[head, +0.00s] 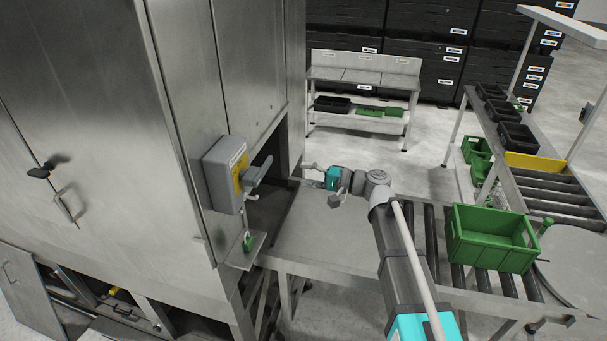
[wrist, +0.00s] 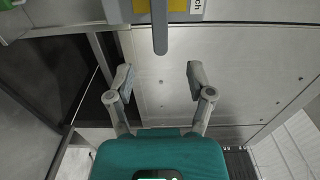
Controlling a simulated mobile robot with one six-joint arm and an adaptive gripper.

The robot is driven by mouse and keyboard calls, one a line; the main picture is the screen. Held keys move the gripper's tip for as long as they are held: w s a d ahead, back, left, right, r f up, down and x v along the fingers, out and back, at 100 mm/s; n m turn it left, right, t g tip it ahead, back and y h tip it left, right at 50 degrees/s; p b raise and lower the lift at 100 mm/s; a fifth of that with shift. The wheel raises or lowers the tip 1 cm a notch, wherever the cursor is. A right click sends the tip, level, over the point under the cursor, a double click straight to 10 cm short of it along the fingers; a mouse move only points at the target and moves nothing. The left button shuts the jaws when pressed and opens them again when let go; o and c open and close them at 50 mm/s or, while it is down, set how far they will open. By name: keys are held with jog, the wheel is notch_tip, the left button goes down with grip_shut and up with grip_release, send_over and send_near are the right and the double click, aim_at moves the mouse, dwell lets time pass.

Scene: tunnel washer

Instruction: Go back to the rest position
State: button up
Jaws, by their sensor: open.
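My gripper (head: 311,176) is in front of the washer's opening, over the near end of the metal table. In the wrist view its two fingers (wrist: 160,80) are apart, with nothing between them. A grey switch box (head: 222,175) with a yellow plate and a grey lever handle (head: 256,174) is on the washer's side, left of my gripper in the head view. In the wrist view the lever (wrist: 160,28) hangs straight at the top, beyond the fingertips and apart from them. A green padlock-like item (head: 248,242) is on a small bracket below the box.
The steel washer body (head: 100,120) fills the left. A green crate (head: 492,240) stands on the roller conveyor (head: 445,225) right of my arm. A bench (head: 363,76) and black cabinets (head: 420,45) are behind. Another table (head: 470,100) bears black trays. Open floor (head: 420,150) lies between.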

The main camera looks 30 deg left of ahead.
dwell(0.4)
jog(key=w+d+f+t+h+b, duration=0.1)
jog(key=d+f+t+h+b, duration=0.2)
jog(key=d+f, duration=0.55)
jog(key=w+d+f+m+h+b, duration=0.1)
jog(key=d+f+h+b, duration=0.1)
jog(key=d+f+b, duration=0.5)
jog(key=w+d+f+t+h+b, duration=0.2)
jog(key=d+f+h, duration=0.1)
jog(key=d+f, duration=0.8)
jog(key=s+d+f+m+h+b, duration=0.1)
jog(key=s+d+f+h+b, duration=0.1)
jog(key=d, duration=0.8)
jog(key=s+d+f+m+h+b, duration=0.1)
jog(key=s+d+f+h+b, duration=0.1)
jog(key=d+f, duration=0.4)
jog(key=s+d+f+m+h+b, duration=0.1)
jog(key=d+f+h+b, duration=0.3)
jog(key=d, duration=1)
jog(key=shift+s+f+t+h+b, duration=0.3)
jog(key=shift+s+t+h, duration=0.1)
jog(key=shift+s+h, duration=0.15)
jog(key=shift+a, duration=0.1)
jog(key=shift+c, duration=0.8)
